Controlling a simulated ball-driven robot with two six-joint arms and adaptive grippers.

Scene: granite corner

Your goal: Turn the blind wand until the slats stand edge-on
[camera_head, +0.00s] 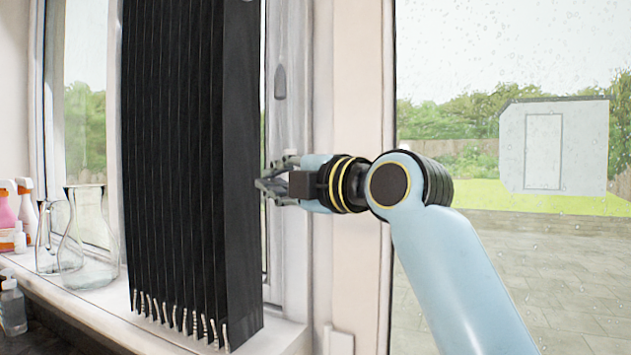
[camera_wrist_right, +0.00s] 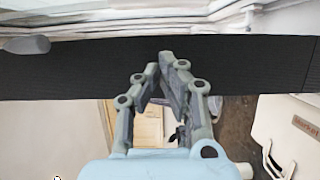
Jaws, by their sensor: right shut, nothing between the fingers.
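The blind's black vertical slats (camera_head: 175,150) hang bunched side by side before the window, the rightmost one showing a broad face; white links line their lower ends. A black slat face (camera_wrist_right: 70,70) crosses the right wrist view behind the fingers. A grey teardrop-shaped piece (camera_head: 280,81) hangs right of the slats, above my gripper; I cannot tell if it is part of the wand. A grey rounded end (camera_wrist_right: 25,45) shows in the wrist view. My right gripper (camera_head: 262,186) is shut and empty beside the slats' right edge. My left gripper is out of view.
A glass jug (camera_head: 84,245) and spray bottles (camera_head: 25,205) stand on the sill left of the slats. A clear bottle (camera_head: 12,305) is lower left. The window frame post (camera_head: 350,80) rises behind my right wrist. Wet glass fills the right.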

